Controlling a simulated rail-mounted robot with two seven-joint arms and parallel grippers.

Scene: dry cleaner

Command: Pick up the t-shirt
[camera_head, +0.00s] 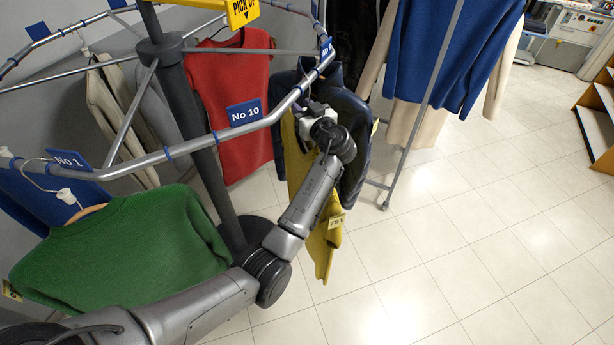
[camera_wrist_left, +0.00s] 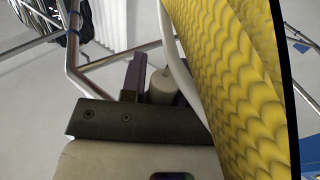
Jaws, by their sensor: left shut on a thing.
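A yellow garment (camera_head: 298,172) with a yellow tag (camera_head: 336,222) hangs below the round rail, in front of a dark blue jacket (camera_head: 348,120). My left gripper (camera_head: 314,112) is at its top, just under the rail, and hides part of it. In the left wrist view the yellow cloth (camera_wrist_left: 240,85) fills the right side, beside a white curved hanger (camera_wrist_left: 180,60). The gripper (camera_wrist_left: 150,85) is shut on the white knob of this hanger. My right gripper is not in view.
A grey rack post (camera_head: 420,110) stands to the right with blue and beige garments. The tiled floor (camera_head: 470,250) at right is clear.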

